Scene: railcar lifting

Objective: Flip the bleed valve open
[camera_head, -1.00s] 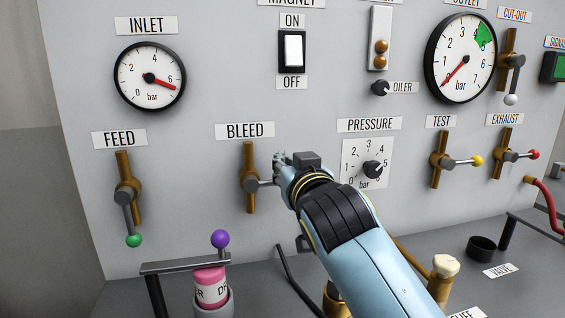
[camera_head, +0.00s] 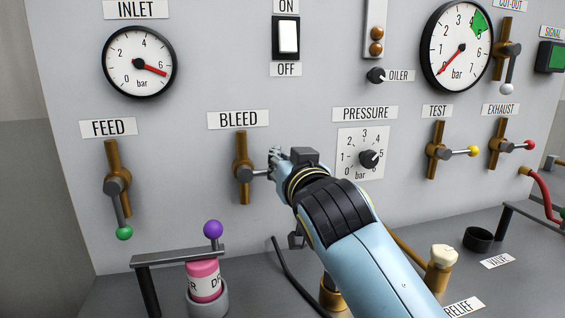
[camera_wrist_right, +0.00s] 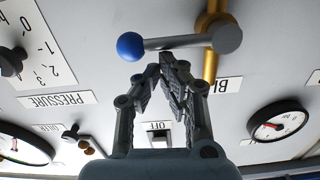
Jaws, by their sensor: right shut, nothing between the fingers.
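The bleed valve (camera_head: 242,172) is a brass vertical pipe under the BLEED label, with a grey lever pointing right, about level. In the head view, my right gripper (camera_head: 276,157) hides the lever's outer end. In the right wrist view, the lever (camera_wrist_right: 180,42) runs sideways from the brass pipe (camera_wrist_right: 212,62) to a blue ball (camera_wrist_right: 130,46). My right gripper (camera_wrist_right: 168,68) is shut and empty there, its tips close beside the lever between ball and pipe. I cannot tell if they touch. My left gripper is not in view.
The feed valve (camera_head: 118,180), with a green-tipped lever hanging down, is left of the bleed valve. The pressure knob (camera_head: 369,159) is right of my right gripper. A pink canister (camera_head: 203,281) and a purple ball (camera_head: 213,229) are below. The panel between feed and bleed is clear.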

